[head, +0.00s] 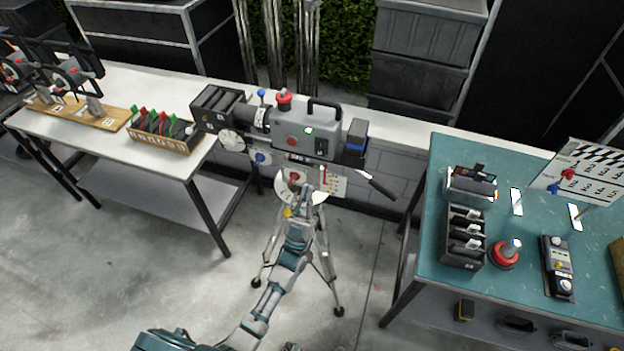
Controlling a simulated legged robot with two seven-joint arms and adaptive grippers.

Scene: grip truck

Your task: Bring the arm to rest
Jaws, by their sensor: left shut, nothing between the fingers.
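My left arm (270,299) comes in from the bottom and reaches up to the middle of the view. Its gripper (303,201) is shut and empty, in front of the lower part of a grey camera rig (302,127) on a tripod (326,258). I cannot tell whether the gripper touches the rig. The rig has a red knob on top, a black carry handle, and a black lever sticking out to the right. The gripper and forearm hide part of the tripod head. My right gripper is not in view.
A white table (110,150) on the left holds a box of coloured cards (160,132) and a wooden board with reels (84,111). A teal table (520,285) on the right holds a black rack (463,236), a red button (505,253) and a clapperboard (582,173). The floor between the tables is clear around the tripod.

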